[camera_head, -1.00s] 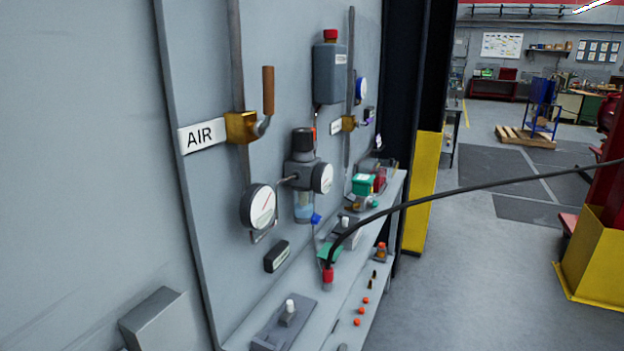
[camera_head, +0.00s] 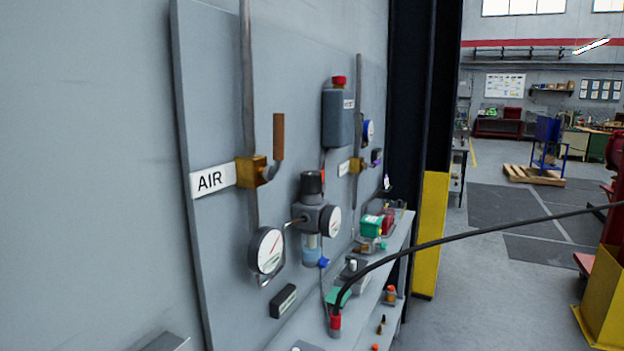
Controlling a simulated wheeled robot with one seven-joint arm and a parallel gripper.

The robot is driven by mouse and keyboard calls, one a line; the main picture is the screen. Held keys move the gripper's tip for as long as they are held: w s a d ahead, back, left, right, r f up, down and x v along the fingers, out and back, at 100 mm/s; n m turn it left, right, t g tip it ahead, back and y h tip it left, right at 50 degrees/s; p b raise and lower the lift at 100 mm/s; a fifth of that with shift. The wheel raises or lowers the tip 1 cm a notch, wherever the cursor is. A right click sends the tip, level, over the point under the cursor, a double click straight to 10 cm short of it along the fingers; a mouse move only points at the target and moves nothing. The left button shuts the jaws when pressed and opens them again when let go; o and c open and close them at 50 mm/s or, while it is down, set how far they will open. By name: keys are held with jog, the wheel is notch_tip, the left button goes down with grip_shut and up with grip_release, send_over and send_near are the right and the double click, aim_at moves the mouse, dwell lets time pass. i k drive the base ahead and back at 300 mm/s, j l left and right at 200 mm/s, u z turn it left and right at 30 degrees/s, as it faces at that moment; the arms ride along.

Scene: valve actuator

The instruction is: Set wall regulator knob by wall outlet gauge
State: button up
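The wall regulator (camera_head: 316,217) is mounted on the grey panel at the middle of the head view. Its dark knob (camera_head: 311,183) sits on top, with nothing touching it. One round white gauge (camera_head: 331,221) is on the regulator's right side. A larger round white gauge (camera_head: 267,250) hangs lower left, below the AIR valve; its needle shows but the reading is too small to tell. I cannot tell for sure which of the two is the outlet gauge. A clear bowl (camera_head: 311,249) hangs under the regulator. My gripper is not in view.
A brass valve (camera_head: 251,172) with an orange-brown handle is beside the AIR label (camera_head: 212,180). A narrow shelf (camera_head: 401,240) with small parts runs below the panel. A black hose (camera_head: 470,236) crosses to the right. A yellow post guard (camera_head: 430,235) stands right of the shelf.

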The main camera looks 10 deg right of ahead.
aim_at(311, 181)
jog(key=l+u, duration=0.3)
jog(key=l, duration=1.3)
